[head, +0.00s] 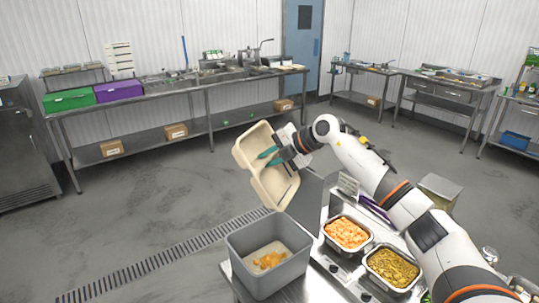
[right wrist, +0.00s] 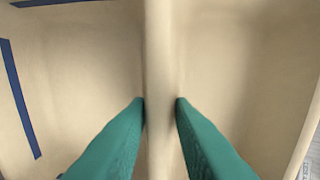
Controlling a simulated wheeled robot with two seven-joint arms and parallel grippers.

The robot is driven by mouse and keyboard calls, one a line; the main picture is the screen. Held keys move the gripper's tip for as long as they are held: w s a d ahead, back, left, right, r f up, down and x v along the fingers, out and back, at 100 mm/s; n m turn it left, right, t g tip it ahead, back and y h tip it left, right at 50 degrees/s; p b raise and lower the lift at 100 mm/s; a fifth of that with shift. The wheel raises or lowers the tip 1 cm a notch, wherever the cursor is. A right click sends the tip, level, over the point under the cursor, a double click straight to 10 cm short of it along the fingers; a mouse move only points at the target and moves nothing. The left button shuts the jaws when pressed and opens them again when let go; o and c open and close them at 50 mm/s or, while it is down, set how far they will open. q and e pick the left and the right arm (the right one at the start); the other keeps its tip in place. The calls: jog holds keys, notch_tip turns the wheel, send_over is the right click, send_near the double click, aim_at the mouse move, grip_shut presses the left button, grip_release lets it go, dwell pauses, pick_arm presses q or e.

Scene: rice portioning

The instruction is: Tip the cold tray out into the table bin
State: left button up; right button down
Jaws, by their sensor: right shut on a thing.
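The cold tray (head: 273,190) is a beige compartment tray, held steeply tilted above the table bin. My right gripper (head: 268,158) is shut on it. In the right wrist view the two green fingers (right wrist: 160,105) pinch the tray's divider wall, and the compartments (right wrist: 95,70) on both sides look empty. The table bin (head: 238,243) is a grey open box at the table's front left. Some orange food (head: 270,259) lies on its pale bottom. The tray's lower end is just above the bin's back rim. My left gripper does not show.
Two metal pans, one of orange pieces (head: 347,233) and one of yellow-green food (head: 393,267), sit right of the bin beside my right arm. A floor drain (head: 160,264) runs at left. Benches with green (head: 69,100) and purple (head: 118,91) boxes stand far behind.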

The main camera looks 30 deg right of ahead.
notch_tip(320, 180, up, 2)
jog(key=g+h, duration=0.3)
jog(key=g, duration=0.2)
jog(key=shift+w+a+r+h, duration=0.1)
jog(key=shift+w+r+h, duration=0.05)
jog(key=shift+h, duration=0.25)
jog(key=g+h, duration=0.1)
jog(key=r+g+h, duration=0.1)
jog(key=g, duration=0.1)
jog(key=shift+g, duration=0.3)
jog(key=shift+r+g+h, duration=0.15)
jog(key=shift+g+h, duration=0.15)
jog(key=shift+h, duration=0.1)
